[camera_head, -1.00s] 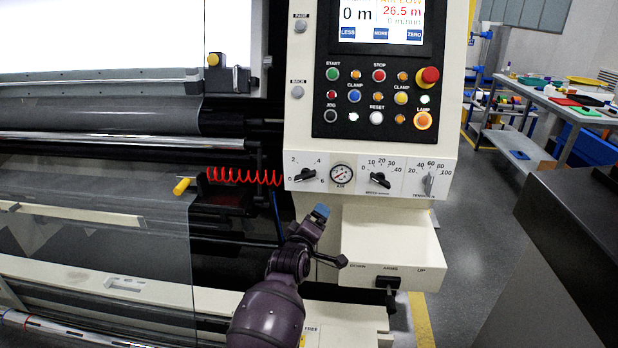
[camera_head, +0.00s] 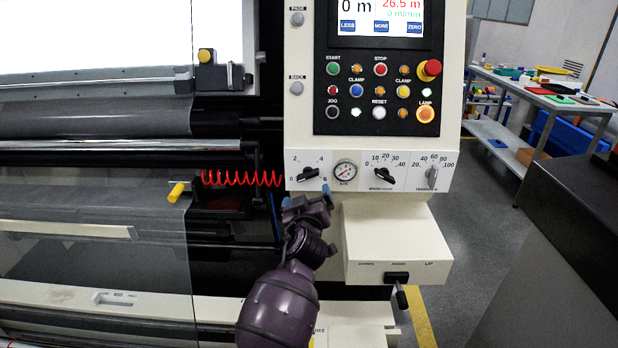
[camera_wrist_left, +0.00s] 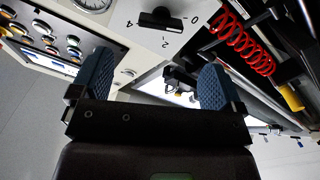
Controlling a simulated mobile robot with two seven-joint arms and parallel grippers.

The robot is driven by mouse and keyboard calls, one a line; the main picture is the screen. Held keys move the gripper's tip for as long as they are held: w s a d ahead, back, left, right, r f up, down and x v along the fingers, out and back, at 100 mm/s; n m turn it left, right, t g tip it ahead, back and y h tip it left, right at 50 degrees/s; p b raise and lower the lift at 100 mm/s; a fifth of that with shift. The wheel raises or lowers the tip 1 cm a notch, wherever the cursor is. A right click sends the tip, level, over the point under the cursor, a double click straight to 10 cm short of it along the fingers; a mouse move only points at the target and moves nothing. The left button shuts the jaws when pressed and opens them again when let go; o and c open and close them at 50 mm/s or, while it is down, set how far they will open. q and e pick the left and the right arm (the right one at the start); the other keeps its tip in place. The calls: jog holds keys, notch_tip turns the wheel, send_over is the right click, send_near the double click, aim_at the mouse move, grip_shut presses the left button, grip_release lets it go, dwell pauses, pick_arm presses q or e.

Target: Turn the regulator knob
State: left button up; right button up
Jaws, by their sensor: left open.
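The regulator knob (camera_head: 307,174) is a black bar-shaped knob on a white dial plate marked 0 to 6, left of the round pressure gauge (camera_head: 345,174). In the left wrist view the knob (camera_wrist_left: 160,18) shows at the top, beyond the space between the fingers, with the gauge at its upper left. My left gripper (camera_head: 308,200) is just below the knob in the head view. Its blue fingers are spread open in the left wrist view (camera_wrist_left: 155,78), with nothing between them. They appear apart from the knob. My right gripper is out of view.
Two other knobs (camera_head: 380,175) (camera_head: 431,177) sit right of the gauge. The button panel (camera_head: 378,95) is above. A red coiled hose (camera_head: 240,179) lies left of the dials. A white box with a lever (camera_head: 396,245) juts out at lower right.

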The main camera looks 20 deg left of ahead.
aim_at(308, 178)
pick_arm(q)
jog(key=b+x, duration=0.1)
jog(key=x, duration=0.7)
jog(key=shift+w+a+f, duration=0.1)
jog(key=shift+w+a, duration=0.1)
jog(key=shift+w, duration=0.1)
jog(key=shift+w+a, duration=0.2)
jog(key=shift+w, duration=0.55)
jog(key=shift+c, duration=0.4)
